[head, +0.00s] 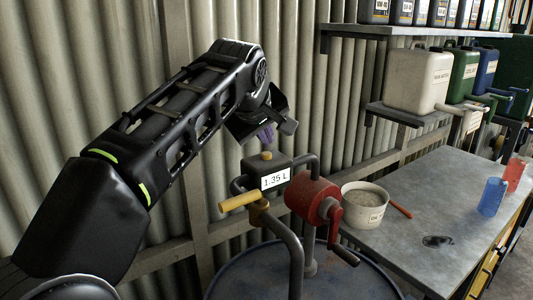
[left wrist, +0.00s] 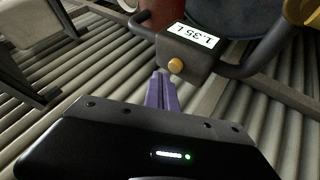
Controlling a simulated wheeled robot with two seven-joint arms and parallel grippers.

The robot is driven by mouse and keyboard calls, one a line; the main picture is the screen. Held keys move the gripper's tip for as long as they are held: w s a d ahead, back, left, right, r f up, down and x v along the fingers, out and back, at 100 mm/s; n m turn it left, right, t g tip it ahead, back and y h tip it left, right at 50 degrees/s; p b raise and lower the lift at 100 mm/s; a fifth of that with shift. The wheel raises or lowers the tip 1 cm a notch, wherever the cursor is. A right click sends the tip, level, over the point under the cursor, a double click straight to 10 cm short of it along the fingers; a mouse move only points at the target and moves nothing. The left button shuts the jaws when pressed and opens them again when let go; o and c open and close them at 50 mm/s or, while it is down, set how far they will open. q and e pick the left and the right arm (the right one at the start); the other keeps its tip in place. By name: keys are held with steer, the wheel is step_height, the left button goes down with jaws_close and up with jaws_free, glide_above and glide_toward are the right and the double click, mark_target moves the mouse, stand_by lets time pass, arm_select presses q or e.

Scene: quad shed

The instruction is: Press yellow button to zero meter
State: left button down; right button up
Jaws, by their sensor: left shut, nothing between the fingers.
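The meter (head: 268,172) is a dark box with a white display reading 1.35 L, and a yellow button (head: 267,155) sits on its top. It is mounted by the red pump (head: 308,192) over a drum. In the left wrist view the yellow button (left wrist: 176,65) shows just beyond my purple fingertips, beside the display. My left gripper (head: 266,136) is shut and empty, just above the button in the head view. Its closed fingers also show in the left wrist view (left wrist: 161,78), with a small gap to the button. My right gripper is not in view.
The blue drum (head: 235,280) stands below the pump, whose yellow-handled nozzle (head: 240,200) is beside the meter. A grey bench (head: 400,235) at right holds a tub (head: 364,206), a blue beaker (head: 492,197) and a red one (head: 515,174). A corrugated wall stands close behind.

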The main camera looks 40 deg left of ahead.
mark_target(266, 155)
arm_select(q)
steer(key=shift+f, duration=0.1)
steer(key=shift+f+b, duration=0.35)
steer(key=shift+f+b, duration=0.4)
steer(key=shift+f, duration=0.05)
stand_by(0.8)
stand_by(0.4)
steer(key=shift+r+p, duration=0.9)
step_height(266, 155, up, 3)
steer(key=shift+f+p, duration=0.15)
steer(key=shift+p, duration=1.05)
steer(key=shift+r, duration=1.15)
